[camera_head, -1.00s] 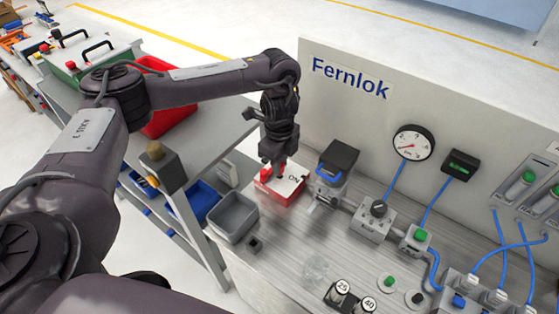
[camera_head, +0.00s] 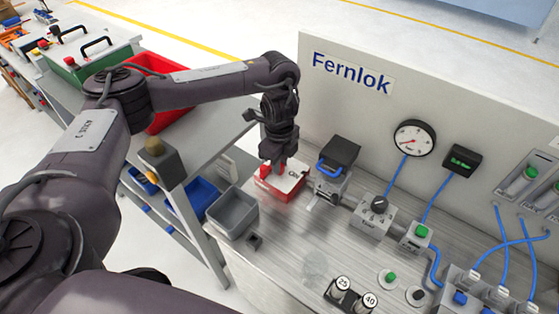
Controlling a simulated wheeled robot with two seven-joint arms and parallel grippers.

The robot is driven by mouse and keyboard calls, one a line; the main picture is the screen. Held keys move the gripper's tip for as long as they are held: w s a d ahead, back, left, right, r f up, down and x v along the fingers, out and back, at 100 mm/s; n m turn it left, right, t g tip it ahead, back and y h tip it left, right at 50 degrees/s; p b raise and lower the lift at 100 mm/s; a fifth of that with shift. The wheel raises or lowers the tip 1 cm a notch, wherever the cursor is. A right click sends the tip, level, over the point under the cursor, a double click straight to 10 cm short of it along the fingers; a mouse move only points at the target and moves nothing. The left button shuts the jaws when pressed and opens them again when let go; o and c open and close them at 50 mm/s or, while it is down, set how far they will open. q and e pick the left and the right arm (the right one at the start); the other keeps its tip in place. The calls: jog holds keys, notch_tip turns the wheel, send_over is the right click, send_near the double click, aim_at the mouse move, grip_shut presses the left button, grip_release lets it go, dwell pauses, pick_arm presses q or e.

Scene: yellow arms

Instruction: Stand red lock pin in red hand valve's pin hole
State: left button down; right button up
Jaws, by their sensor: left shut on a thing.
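My left gripper (camera_head: 279,163) points down over a low red unit (camera_head: 283,195) with a white, lettered top plate, at the bench's left end. This looks like the red hand valve. The fingers are shut with their tips close above the plate. A small red part shows at the fingertips and seems to be the red lock pin, mostly hidden by the fingers. The pin hole cannot be made out, nor whether the pin touches it. My right gripper is not in view.
A grey bin (camera_head: 233,213) stands just left of the red unit. A grey block with a blue handle (camera_head: 328,169) stands close on its right. The panel (camera_head: 350,110) rises behind. The bench front left of the numbered cylinders (camera_head: 342,290) is clear.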

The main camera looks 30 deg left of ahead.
pick_arm(q)
jog(key=c, duration=1.3)
grip_release()
jog(key=shift+o, duration=0.2)
jog(key=shift+r, duration=0.1)
notch_tip(320, 180, up, 9)
jog(key=p, duration=0.9)
